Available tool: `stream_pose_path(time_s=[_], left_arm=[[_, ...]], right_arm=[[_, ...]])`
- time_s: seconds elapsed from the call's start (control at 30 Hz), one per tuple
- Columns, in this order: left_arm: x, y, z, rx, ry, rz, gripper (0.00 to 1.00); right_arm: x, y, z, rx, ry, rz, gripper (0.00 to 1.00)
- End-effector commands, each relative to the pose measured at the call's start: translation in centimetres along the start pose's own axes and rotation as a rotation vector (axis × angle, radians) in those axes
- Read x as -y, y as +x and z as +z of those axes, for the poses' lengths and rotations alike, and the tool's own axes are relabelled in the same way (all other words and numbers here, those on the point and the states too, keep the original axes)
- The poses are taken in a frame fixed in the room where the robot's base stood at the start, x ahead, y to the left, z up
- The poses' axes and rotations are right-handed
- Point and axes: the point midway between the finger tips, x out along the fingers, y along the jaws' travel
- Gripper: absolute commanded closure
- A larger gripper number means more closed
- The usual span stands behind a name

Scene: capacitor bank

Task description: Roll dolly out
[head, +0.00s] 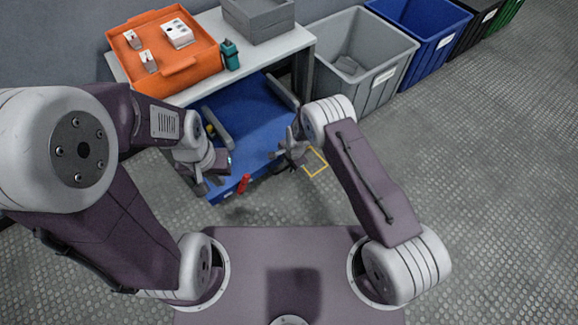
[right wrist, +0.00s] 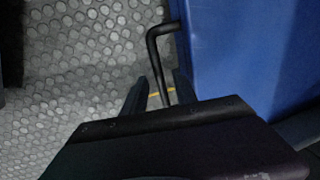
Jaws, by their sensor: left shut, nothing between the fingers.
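The dolly (head: 243,115) is a low blue platform standing partly under the grey table. Its blue deck fills the right of the right wrist view (right wrist: 245,55). A thin black bent bar (right wrist: 152,48) sticks out from its edge. My right gripper (right wrist: 159,92) is open, with its fingers on both sides of the bar's lower part; I cannot tell whether they touch it. In the head view this gripper (head: 284,153) is at the dolly's right front edge. My left gripper (head: 208,187) is shut and empty near the front left corner. A red lever (head: 243,184) stands at the front edge.
The table (head: 310,42) holds an orange tray (head: 178,82) with small parts, a teal item (head: 230,55) and a grey box (head: 258,18). A grey bin (head: 362,85) and a blue bin (head: 425,30) stand to the right. A yellow floor marking (head: 315,163) lies beside the dolly. Floor at right is clear.

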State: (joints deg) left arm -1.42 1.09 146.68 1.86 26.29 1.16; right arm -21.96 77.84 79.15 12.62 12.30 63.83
Motion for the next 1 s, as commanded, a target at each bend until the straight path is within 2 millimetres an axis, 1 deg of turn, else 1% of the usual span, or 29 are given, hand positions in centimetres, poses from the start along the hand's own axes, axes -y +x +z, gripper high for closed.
stream_pose_path(time_s=[0.13, 0.17, 0.2, 0.27, 1.0], left_arm=[[0.0, -0.1, -0.02, 0.0, 0.0, 0.0, 1.0], [0.0, -0.1, -0.02, 0.0, 0.0, 0.0, 1.0], [0.0, -0.1, -0.02, 0.0, 0.0, 0.0, 1.0], [0.0, -0.1, -0.02, 0.0, 0.0, 0.0, 1.0], [0.0, -0.1, -0.02, 0.0, 0.0, 0.0, 1.0]], right_arm=[[0.01, -0.1, 0.0, 0.0, 0.0, 0.0, 0.66], [0.01, -0.1, 0.0, 0.0, 0.0, 0.0, 0.71], [0.0, -0.11, 0.0, 0.0, 0.0, 0.0, 0.82], [0.0, -0.11, 0.0, 0.0, 0.0, 0.0, 0.99], [0.02, -0.11, -0.02, 0.0, 0.001, 0.0, 1.0]])
